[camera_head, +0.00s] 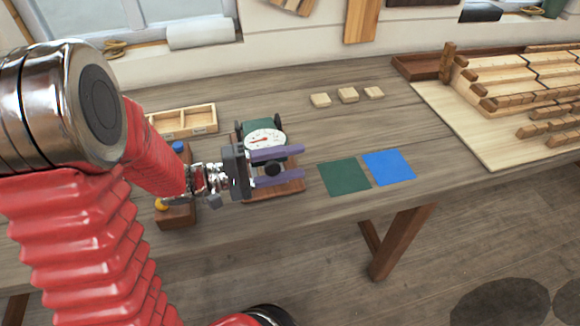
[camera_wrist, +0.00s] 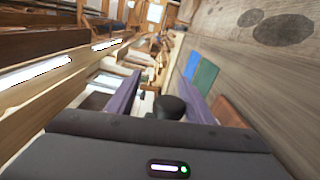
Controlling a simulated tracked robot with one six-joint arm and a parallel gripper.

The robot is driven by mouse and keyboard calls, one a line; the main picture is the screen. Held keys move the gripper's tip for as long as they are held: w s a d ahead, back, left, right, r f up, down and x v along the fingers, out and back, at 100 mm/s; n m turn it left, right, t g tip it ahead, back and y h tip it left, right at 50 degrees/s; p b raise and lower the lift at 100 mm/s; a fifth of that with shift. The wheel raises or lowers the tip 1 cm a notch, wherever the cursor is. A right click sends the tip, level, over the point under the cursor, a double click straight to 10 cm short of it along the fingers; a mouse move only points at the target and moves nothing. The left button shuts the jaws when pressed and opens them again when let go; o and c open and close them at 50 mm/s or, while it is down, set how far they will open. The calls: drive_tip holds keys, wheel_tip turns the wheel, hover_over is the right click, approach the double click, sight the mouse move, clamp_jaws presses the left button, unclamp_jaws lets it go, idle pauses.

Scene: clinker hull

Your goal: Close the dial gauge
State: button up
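The dial gauge (camera_head: 264,138) has a white round face with a red needle on a dark green body. It stands on a reddish wooden board (camera_head: 291,189), with black round parts at its sides. My gripper (camera_head: 302,165) is open, its two purple fingers reaching over the near part of the gauge and board. A round black knob (camera_head: 272,169) shows between the fingers, and it also shows between them in the wrist view (camera_wrist: 168,107). I cannot tell whether a finger touches it. The gripper's body and fingers hide part of the gauge.
A wooden block (camera_head: 177,215) with blue and yellow knobs stands left, partly behind my arm. A compartmented wooden tray (camera_head: 190,131) is behind it. Green (camera_head: 344,176) and blue (camera_head: 389,167) squares lie right. Small wooden blocks (camera_head: 348,95) and a clinker hull (camera_head: 530,82) are farther off.

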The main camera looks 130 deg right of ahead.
wheel_tip(320, 180, up, 8)
idle(0.5)
drive_tip(key=shift+s+f, duration=0.1)
drive_tip(key=v, duration=1.6)
idle(2.1)
idle(0.6)
